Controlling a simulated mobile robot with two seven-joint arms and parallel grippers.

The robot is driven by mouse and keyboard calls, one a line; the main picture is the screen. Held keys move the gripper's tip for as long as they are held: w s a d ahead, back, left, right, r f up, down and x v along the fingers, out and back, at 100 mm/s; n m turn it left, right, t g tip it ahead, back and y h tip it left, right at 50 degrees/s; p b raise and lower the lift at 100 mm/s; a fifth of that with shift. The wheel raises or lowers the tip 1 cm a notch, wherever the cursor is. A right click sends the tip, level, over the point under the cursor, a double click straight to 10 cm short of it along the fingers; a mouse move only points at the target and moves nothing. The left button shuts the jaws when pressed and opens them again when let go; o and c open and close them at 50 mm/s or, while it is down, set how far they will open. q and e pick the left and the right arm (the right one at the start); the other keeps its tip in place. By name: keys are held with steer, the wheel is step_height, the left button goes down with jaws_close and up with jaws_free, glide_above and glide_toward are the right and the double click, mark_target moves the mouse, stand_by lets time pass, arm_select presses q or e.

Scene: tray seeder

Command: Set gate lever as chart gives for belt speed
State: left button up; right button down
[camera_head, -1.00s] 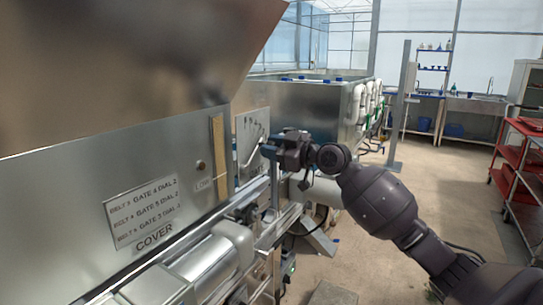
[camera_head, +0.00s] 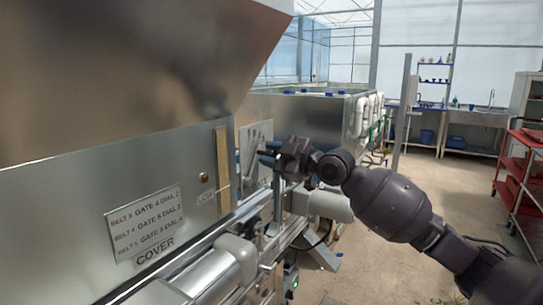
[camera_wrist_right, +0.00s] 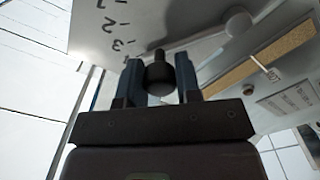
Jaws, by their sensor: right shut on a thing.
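My right gripper (camera_head: 268,155) is at the scale plate (camera_head: 246,140) on the side of the steel seeder. In the right wrist view its two fingers (camera_wrist_right: 160,80) are shut on a dark round knob (camera_wrist_right: 160,77), the gate lever's. The scale plate (camera_wrist_right: 95,25) shows there with numbers, including 1, 2 and 3, beside the knob. The lever's exact mark cannot be told. The chart (camera_head: 146,222) on the seeder's cover lists belt, gate and dial values: belt 3 gives gate 4, belt 4 gives gate 5; the last line is hard to read. My left gripper is out of view.
A tan strip (camera_head: 222,170) with a LOW label (camera_head: 206,197) stands left of the scale plate. Rollers and rails (camera_head: 205,270) run below the cover. A red cart (camera_head: 522,175) stands at the right. The floor (camera_head: 440,200) between is open.

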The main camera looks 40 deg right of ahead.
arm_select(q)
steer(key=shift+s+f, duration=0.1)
arm_select(e)
steer(key=c, duration=0.8)
jaws_free()
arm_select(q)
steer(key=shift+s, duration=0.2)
arm_select(e)
steer(key=shift+s+d, duration=0.2)
steer(key=shift+s, duration=0.2)
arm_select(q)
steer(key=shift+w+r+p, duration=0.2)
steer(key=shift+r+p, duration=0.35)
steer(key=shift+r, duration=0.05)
arm_select(e)
steer(key=v, duration=1)
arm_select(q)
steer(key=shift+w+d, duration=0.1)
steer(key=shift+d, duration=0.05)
arm_select(e)
steer(key=shift+a, duration=0.1)
